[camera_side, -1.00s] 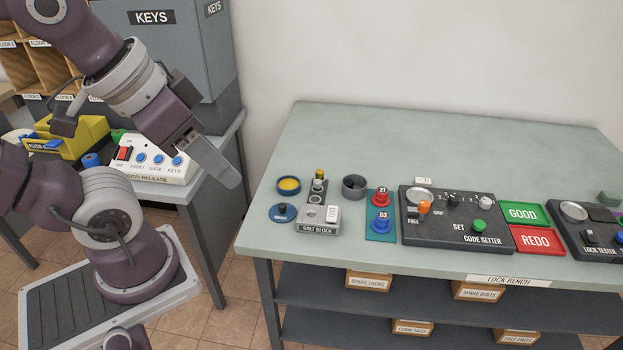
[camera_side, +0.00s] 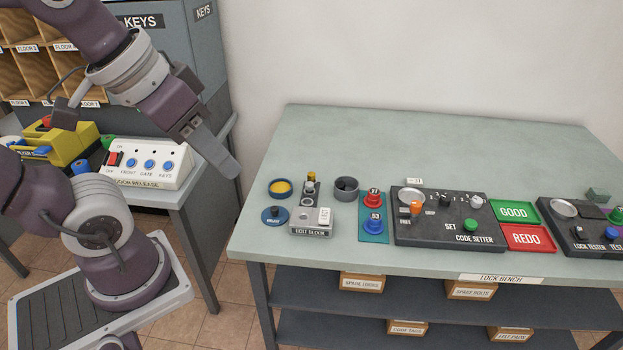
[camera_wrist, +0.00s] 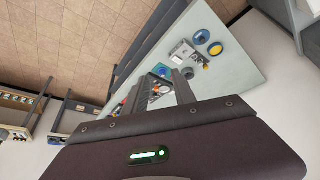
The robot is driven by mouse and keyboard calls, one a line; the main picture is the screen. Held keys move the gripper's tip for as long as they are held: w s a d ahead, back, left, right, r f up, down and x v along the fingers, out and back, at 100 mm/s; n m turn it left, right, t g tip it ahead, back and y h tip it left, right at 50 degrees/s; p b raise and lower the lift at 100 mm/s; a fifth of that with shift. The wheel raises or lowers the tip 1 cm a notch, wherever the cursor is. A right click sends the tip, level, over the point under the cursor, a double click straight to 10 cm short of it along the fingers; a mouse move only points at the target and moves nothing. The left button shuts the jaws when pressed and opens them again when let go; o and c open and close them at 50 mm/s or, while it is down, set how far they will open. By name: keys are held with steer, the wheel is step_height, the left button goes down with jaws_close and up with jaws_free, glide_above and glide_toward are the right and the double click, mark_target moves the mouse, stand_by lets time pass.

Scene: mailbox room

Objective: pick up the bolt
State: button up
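The bolt block (camera_side: 309,231) is a grey block near the left front of the lock bench. It has round metal parts, a brass-topped peg (camera_side: 311,177) at its back and a white tag (camera_side: 324,217) on its right. Which part is the bolt I cannot tell. The block also shows, small, in the wrist view (camera_wrist: 181,51). My gripper (camera_side: 230,172) hangs over the gap left of the bench, well away from the block. In the wrist view its two fingers (camera_wrist: 164,80) stand apart with the bench visible between them, so it looks open and empty.
Around the block are a blue dish with yellow inside (camera_side: 280,188), a blue disc (camera_side: 274,216), a grey cup (camera_side: 346,188) and a teal plate (camera_side: 375,230) with red and blue knobs. The code setter (camera_side: 440,237) is further right. The bench's back (camera_side: 430,145) is clear.

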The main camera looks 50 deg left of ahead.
steer(key=w+a+r+n+g, duration=0.1)
steer(key=w+a+r+n, duration=0.15)
steer(key=w+n, duration=0.6)
steer(key=n+g, duration=0.4)
steer(key=n, duration=1.1)
glide_above(311, 174)
steer(key=shift+m, duration=0.25)
step_height(311, 174, down, 27)
steer(key=shift+w+a+r, duration=0.1)
steer(key=shift+w+a, duration=0.05)
step_height(311, 174, down, 7)
steer(key=shift+r, duration=0.2)
jaws_close()
